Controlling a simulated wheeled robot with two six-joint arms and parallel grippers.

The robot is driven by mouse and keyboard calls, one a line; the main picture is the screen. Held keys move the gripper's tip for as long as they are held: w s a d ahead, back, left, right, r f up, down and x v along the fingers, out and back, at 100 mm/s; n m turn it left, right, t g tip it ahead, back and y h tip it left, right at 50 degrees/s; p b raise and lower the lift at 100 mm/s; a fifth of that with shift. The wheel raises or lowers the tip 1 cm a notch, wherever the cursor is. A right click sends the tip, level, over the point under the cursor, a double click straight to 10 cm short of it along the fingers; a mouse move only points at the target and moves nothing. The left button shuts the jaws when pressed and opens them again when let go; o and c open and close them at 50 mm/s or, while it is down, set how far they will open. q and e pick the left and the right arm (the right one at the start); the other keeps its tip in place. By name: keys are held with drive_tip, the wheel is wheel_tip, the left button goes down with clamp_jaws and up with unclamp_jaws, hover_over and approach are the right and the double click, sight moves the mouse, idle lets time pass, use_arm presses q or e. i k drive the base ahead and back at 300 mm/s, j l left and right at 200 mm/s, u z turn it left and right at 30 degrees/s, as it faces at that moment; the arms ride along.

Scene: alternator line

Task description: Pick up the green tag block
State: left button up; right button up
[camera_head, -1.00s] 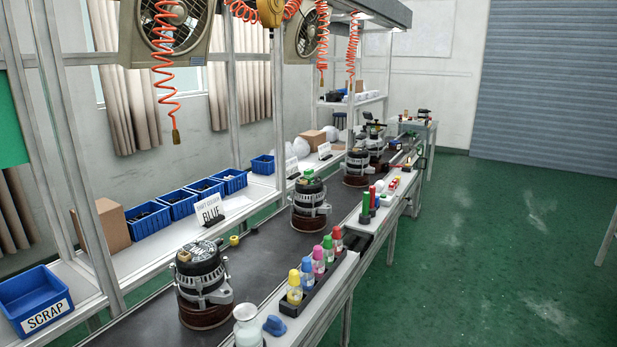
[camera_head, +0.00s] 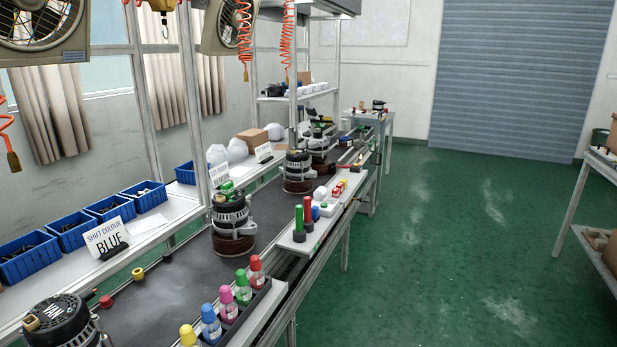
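A small green block (camera_head: 227,188) sits on top of the middle alternator (camera_head: 232,218), which stands on the dark conveyor belt (camera_head: 180,285). It may be the green tag block, but it is too small to tell for sure. Another green piece, an upright green cylinder (camera_head: 299,220), stands beside a red one on the white ledge to the right of the belt. Neither of my grippers is in view.
A row of bottles with coloured caps (camera_head: 227,299) lines the belt's right edge. Another alternator (camera_head: 60,325) is at lower left. Blue bins (camera_head: 70,231) and a "SHIFT COLOUR BLUE" sign (camera_head: 107,238) stand on the left shelf. Green floor (camera_head: 430,260) is open at right.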

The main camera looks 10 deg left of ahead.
sight(228, 190)
drive_tip(key=i+l+z, duration=0.1)
drive_tip(key=i, duration=0.45)
drive_tip(key=i+l+z, duration=0.1)
drive_tip(key=i+l, duration=0.15)
drive_tip(key=i, duration=0.3)
drive_tip(key=i+l+z, duration=0.1)
drive_tip(key=i, duration=0.45)
